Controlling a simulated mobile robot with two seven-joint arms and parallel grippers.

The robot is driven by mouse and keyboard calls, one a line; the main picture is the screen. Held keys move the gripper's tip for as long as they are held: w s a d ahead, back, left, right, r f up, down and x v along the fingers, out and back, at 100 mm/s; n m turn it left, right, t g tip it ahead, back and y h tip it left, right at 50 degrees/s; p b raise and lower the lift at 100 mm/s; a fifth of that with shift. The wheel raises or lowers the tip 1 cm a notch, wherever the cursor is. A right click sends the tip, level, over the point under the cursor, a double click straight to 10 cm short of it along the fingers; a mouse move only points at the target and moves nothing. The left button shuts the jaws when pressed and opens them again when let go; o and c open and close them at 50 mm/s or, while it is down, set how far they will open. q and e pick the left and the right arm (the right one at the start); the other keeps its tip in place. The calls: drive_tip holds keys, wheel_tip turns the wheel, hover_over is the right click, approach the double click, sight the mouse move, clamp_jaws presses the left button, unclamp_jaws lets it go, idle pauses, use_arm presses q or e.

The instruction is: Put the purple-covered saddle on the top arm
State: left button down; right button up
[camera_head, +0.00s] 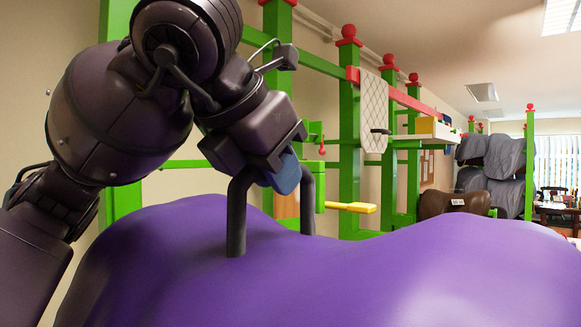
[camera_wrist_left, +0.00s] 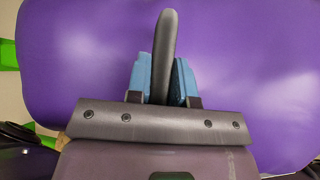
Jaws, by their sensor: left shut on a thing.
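The purple-covered saddle (camera_head: 400,275) fills the lower part of the head view, with a dark handle (camera_head: 238,215) on top. My left gripper (camera_head: 285,176) is shut on this handle, its blue finger pads at the crossbar. In the left wrist view the pads of my left gripper (camera_wrist_left: 162,80) sit on both sides of the handle (camera_wrist_left: 168,35), with the purple cover (camera_wrist_left: 245,50) behind. What lies under the saddle is hidden. A yellow arm (camera_head: 352,207) sticks out from a green post behind the saddle; I cannot tell whether it is the top arm. My right gripper is out of view.
Green posts (camera_head: 349,120) with red caps line the wall beyond the saddle. A quilted pale cloth (camera_head: 374,115) hangs from a rail. A brown saddle (camera_head: 455,202) and grey covered saddles (camera_head: 505,160) stand farther right. Open room shows toward the far right.

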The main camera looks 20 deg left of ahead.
use_arm(q)
drive_tip(key=shift+w+a, duration=0.4)
drive_tip(key=shift+a, duration=1)
drive_tip(key=shift+w+a, duration=0.4)
drive_tip(key=shift+a, duration=1)
drive_tip(key=shift+w+a, duration=0.4)
drive_tip(key=shift+a, duration=1)
drive_tip(key=shift+w+a+b, duration=0.25)
drive_tip(key=shift+a+b, duration=0.2)
drive_tip(key=shift+a, duration=0.5)
drive_tip(key=shift+w+a+b, duration=0.3)
drive_tip(key=shift+a+b, duration=0.1)
drive_tip(key=shift+a, duration=0.55)
drive_tip(key=shift+w+a+b, duration=0.3)
drive_tip(key=shift+a+b, duration=0.15)
drive_tip(key=shift+a, duration=0.5)
drive_tip(key=shift+w+a+b, duration=0.25)
drive_tip(key=shift+a+b, duration=0.15)
drive_tip(key=shift+a, duration=0.55)
drive_tip(key=w+a+f+b, duration=0.1)
drive_tip(key=a+f+b, duration=0.2)
drive_tip(key=a+b, duration=0.2)
drive_tip(key=shift+w+a, duration=0.35)
drive_tip(key=shift+a, duration=0.35)
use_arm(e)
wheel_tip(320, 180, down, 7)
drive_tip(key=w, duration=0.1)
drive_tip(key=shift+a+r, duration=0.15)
